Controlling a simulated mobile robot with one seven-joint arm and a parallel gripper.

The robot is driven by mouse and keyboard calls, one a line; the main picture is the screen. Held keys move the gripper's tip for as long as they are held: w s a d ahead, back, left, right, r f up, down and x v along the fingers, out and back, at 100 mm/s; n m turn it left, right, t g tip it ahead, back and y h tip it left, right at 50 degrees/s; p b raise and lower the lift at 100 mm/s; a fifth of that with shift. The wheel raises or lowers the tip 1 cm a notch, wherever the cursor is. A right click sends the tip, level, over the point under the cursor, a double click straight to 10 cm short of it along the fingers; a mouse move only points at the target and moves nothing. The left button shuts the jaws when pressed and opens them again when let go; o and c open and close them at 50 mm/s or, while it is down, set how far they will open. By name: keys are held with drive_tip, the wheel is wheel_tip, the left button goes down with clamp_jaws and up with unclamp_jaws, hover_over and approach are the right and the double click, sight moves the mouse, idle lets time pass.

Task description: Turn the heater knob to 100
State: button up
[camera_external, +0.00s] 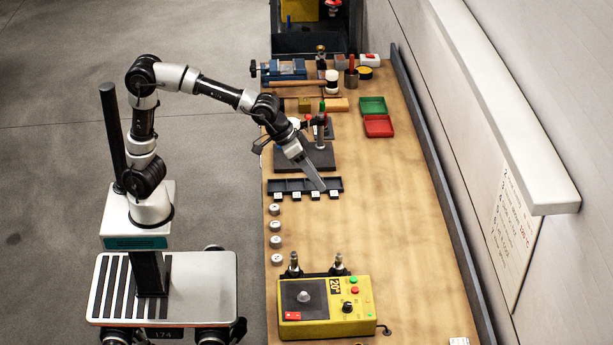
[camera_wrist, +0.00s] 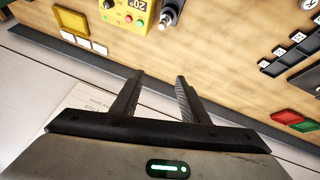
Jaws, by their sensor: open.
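The heater is a yellow box (camera_external: 322,326) at the bottom of the outside view, with a dark plate on its left side. Its black knob (camera_external: 347,307) sits on the right of the top, beside a display (camera_external: 335,286) that appears to read 20°. Green and red buttons are near the knob. In the wrist view the heater (camera_wrist: 124,20) is partly cut off at the top left, with the knob (camera_wrist: 108,4) at the frame edge. My gripper (camera_external: 321,187) is open and empty above the bench, well apart from the heater; its two fingers (camera_wrist: 157,82) show spread in the wrist view.
A dark compartment tray (camera_external: 290,184) with white labels lies near my gripper. Several round white-topped pieces (camera_external: 276,241) line the bench's left edge. Two dark upright fittings stand behind the heater. Green (camera_external: 373,106) and red (camera_external: 378,126) bins are farther back. The right-middle bench is clear.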

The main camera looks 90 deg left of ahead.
drive_tip(key=m+g+h+b, duration=0.15)
drive_tip(key=m+g, duration=0.25)
drive_tip(key=m, duration=0.9)
approach(347, 303)
drive_tip(key=shift+h, duration=0.25)
drive_tip(key=p+x, duration=0.1)
drive_tip(key=x, duration=0.7)
drive_tip(key=shift+w+f, duration=0.1)
drive_tip(key=shift+f, duration=0.15)
drive_tip(key=c, duration=1)
drive_tip(key=shift+a+m, duration=0.1)
drive_tip(key=shift+m, duration=0.2)
